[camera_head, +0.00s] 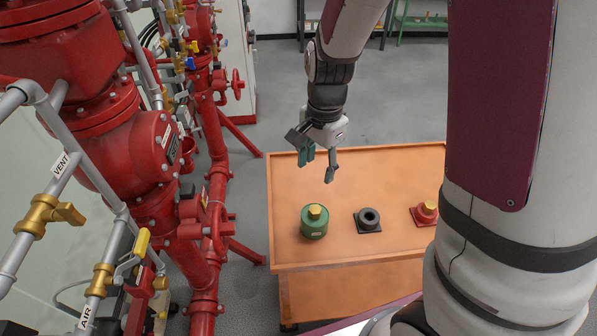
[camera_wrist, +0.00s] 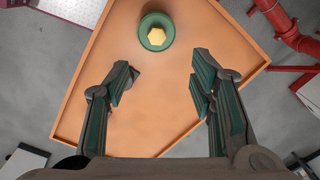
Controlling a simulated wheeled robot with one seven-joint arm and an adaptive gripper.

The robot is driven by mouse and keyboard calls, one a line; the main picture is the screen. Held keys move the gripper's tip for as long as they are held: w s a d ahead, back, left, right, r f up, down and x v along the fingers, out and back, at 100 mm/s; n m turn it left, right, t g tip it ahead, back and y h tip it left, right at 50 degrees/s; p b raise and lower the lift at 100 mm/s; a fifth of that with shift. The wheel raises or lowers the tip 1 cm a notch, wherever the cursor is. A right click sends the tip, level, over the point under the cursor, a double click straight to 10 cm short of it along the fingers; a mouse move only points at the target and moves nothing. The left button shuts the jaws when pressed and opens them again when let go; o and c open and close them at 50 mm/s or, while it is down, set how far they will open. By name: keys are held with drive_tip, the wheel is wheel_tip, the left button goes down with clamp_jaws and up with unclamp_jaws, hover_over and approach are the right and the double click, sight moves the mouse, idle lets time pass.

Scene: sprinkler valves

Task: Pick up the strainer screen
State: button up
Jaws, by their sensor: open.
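My gripper (camera_head: 319,168) is open and empty above the tabletop; its two fingers are spread wide in the wrist view (camera_wrist: 160,82). A green round part with a yellow hexagonal top (camera_head: 314,222) stands upright on the orange tray table, below my gripper and apart from it. It also shows in the wrist view, as a green disc (camera_wrist: 144,42) beyond the fingertips, near the top edge. No part is plainly recognisable as the strainer screen; a mesh is not visible.
The orange tray table (camera_head: 285,190) has a raised rim. A dark ring on a square base (camera_head: 360,224) and a red part with a yellow top (camera_head: 418,218) stand right of the green part. Red valve piping (camera_head: 214,150) rises at the left. The tabletop's back half is clear.

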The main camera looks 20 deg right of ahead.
sight(315, 209)
drive_tip(key=shift+m, duration=0.5)
drive_tip(key=f, duration=0.8)
drive_tip(key=f+p, duration=0.1)
drive_tip(key=f, duration=0.8)
drive_tip(key=shift+w+d, duration=0.15)
drive_tip(key=shift+d, duration=0.05)
drive_tip(key=shift+r, duration=0.1)
clamp_jaws()
